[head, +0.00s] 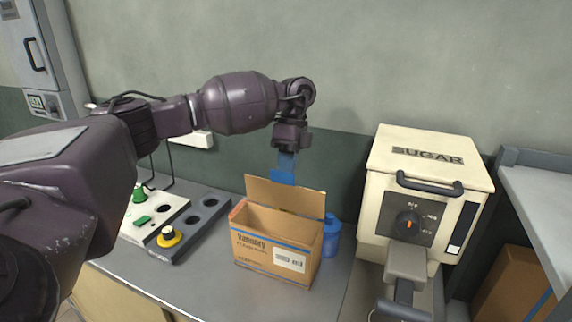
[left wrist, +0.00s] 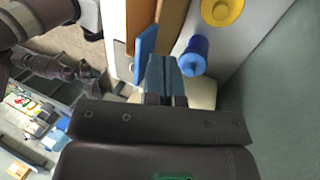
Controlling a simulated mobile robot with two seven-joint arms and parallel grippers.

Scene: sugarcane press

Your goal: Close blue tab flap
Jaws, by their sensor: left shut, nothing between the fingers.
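The cardboard box (head: 262,262) stands on the counter, its top open. Its back flap (head: 287,196) stands up and carries the blue tab (head: 283,178) at its top edge. My left gripper (head: 286,158) is shut and empty, pointing down just above the tab in the head view; its fingertips overlap the tab there, so I cannot tell whether they touch. In the left wrist view, the shut fingers (left wrist: 163,75) are beside the blue tab (left wrist: 146,42), with a small gap seen between them. The cardboard (left wrist: 172,22) lies beyond. My right gripper is not in view.
A blue container (head: 331,236) stands right behind the box. The cream SUGAR machine (head: 425,185) stands to the right. Panels with a green knob and a yellow knob (head: 169,237) lie to the left. A wall closes off the back. Some bare counter (head: 205,275) shows in front.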

